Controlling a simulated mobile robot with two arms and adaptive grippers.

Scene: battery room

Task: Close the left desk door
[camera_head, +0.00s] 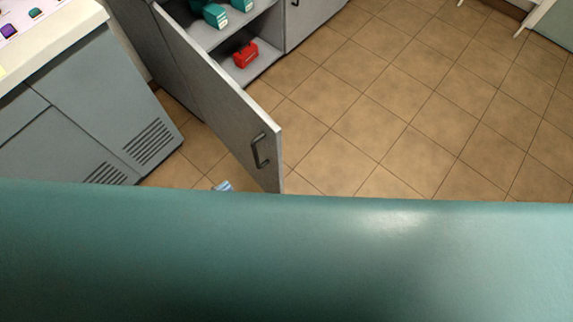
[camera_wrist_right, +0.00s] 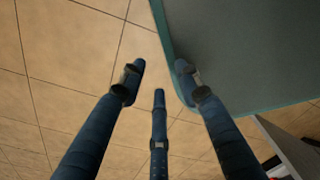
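The left desk door (camera_head: 225,100) is a grey panel that stands wide open in the head view.
A red object (camera_head: 245,54) and teal objects (camera_head: 216,15) sit on the compartment's shelves. A grey cabinet (camera_head: 100,95) with vents stands left of the door. Tiled floor (camera_head: 400,110) is clear to the right. A teal surface covers the bottom of the head view.

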